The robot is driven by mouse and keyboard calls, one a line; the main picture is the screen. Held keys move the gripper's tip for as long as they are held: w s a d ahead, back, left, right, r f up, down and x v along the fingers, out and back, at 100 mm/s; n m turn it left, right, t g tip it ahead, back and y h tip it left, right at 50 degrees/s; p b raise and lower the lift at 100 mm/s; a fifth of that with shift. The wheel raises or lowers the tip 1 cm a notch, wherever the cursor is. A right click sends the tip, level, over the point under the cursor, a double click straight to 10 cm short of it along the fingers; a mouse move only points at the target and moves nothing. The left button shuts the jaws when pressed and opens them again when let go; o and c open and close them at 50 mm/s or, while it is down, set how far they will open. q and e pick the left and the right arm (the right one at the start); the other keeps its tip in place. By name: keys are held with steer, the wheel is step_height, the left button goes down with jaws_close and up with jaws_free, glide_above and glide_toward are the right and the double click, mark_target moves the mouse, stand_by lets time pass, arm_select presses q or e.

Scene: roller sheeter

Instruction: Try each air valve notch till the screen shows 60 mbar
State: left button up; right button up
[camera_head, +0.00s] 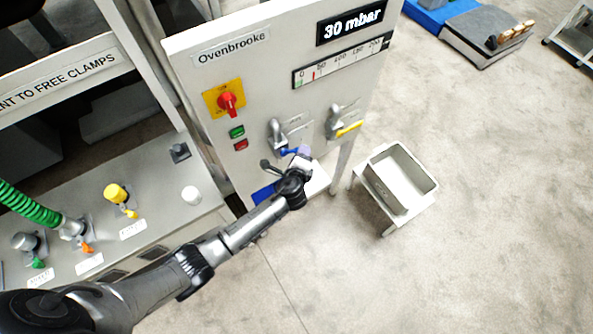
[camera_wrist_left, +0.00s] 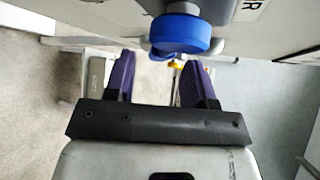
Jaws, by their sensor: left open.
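The screen (camera_head: 353,22) at the top of the panel reads "30 mbar". Below it is a scale strip (camera_head: 342,62) with a red mark near its low end. A valve with a blue handle (camera_head: 289,152) and one with a yellow handle (camera_head: 349,129) sit lower on the panel; their labels are too small to read. My left gripper (camera_head: 304,153) is at the blue handle. In the left wrist view its purple fingers (camera_wrist_left: 160,62) are open, with the blue handle end (camera_wrist_left: 180,35) just beyond the tips. A label there (camera_wrist_left: 250,5) shows only "R". My right gripper is not in view.
A red rotary switch (camera_head: 229,101) on a yellow plate and green and red buttons (camera_head: 238,138) are left of the valves. A bench (camera_head: 155,205) with coloured valves and a green hose stands left.

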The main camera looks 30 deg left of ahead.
arm_select(q)
steer(key=v, duration=1)
stand_by(0.3)
